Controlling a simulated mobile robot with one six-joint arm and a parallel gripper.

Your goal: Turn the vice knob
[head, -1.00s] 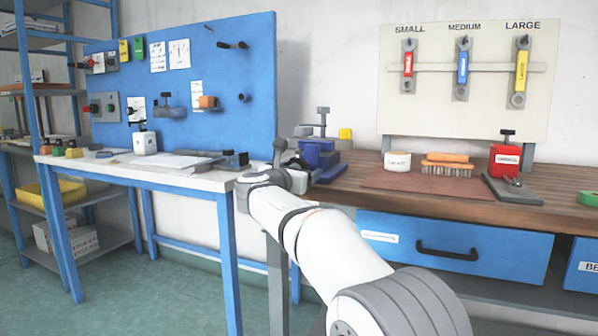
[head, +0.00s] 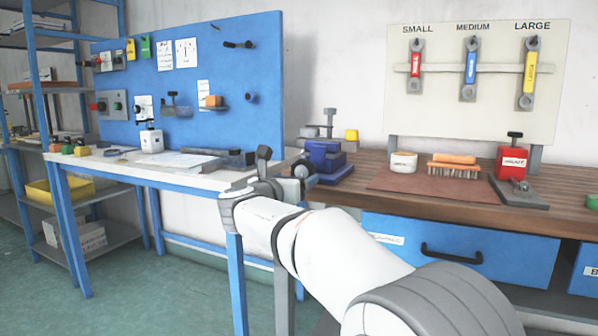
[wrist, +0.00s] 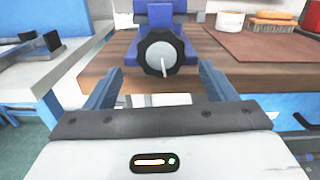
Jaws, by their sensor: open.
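The vice (head: 325,157) is blue and sits at the left end of the wooden workbench. In the wrist view its knob (wrist: 161,53) faces me, a black scalloped ring with a grey centre and a pale line pointing down. The blue body of the vice (wrist: 160,15) rises behind it. My gripper (wrist: 160,78) is open and empty, one finger low on each side of the knob. The knob appears just beyond the fingertips, and I see no contact.
A lower white table (head: 120,168) with tools stands at left. A blue drawer (head: 470,255) is under the bench. Green floor lies open at left.

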